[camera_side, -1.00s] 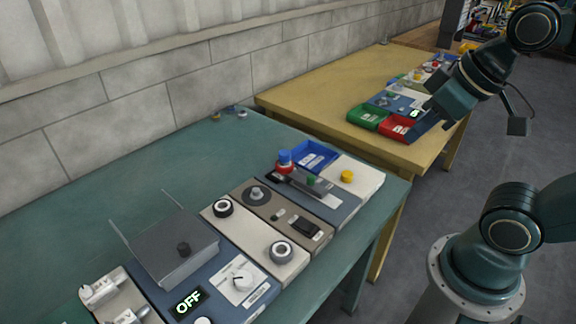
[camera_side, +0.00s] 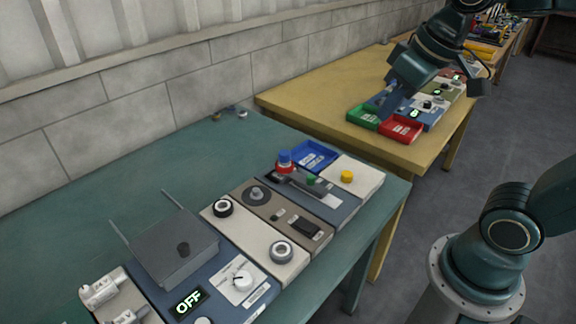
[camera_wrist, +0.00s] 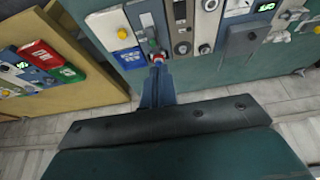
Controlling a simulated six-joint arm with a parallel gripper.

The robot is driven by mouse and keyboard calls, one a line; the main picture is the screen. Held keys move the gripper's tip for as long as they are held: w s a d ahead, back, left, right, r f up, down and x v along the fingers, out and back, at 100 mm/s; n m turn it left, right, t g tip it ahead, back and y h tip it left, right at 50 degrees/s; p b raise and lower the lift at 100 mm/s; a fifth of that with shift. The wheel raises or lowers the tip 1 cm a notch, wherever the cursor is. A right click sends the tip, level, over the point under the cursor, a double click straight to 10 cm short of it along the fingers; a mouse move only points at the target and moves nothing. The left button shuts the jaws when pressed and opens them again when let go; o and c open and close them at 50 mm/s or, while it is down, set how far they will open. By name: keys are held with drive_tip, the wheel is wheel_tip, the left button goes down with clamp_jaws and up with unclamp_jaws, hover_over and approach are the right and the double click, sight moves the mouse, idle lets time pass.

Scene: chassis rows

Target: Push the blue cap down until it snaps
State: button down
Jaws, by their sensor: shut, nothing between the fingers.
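The blue cap (camera_side: 285,155) sits on a red base (camera_side: 285,168) on a dark blue-grey panel on the teal table in the side view. In the wrist view the red base (camera_wrist: 158,56) shows just beyond my fingertips, and I cannot make out the blue cap clearly there. My gripper (camera_side: 384,114) is shut and empty, pointing down. In the side view it appears to the right of the cap and well apart from it, seemingly raised, overlapping the picture of the yellow table. In the wrist view its fingers (camera_wrist: 157,70) line up close to the red base.
A blue tray (camera_side: 314,156) lies behind the cap, and a pale panel with a yellow button (camera_side: 347,176) to its right. A grey slider with a green knob (camera_side: 311,180) is close in front. Green (camera_side: 362,117) and red (camera_side: 401,129) trays stand on the yellow table.

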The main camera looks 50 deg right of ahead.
drive_tip(key=w+g, duration=0.1)
drive_tip(key=w, duration=0.8)
drive_tip(key=g, duration=0.4)
hover_over(285, 152)
wheel_tip(285, 152, down, 14)
drive_tip(key=shift+a+f, duration=0.1)
drive_tip(key=shift+f, duration=0.05)
drive_tip(key=shift+f, duration=3.6)
drive_tip(key=shift+f, duration=0.35)
drive_tip(key=shift+r, duration=0.1)
wheel_tip(285, 152, up, 9)
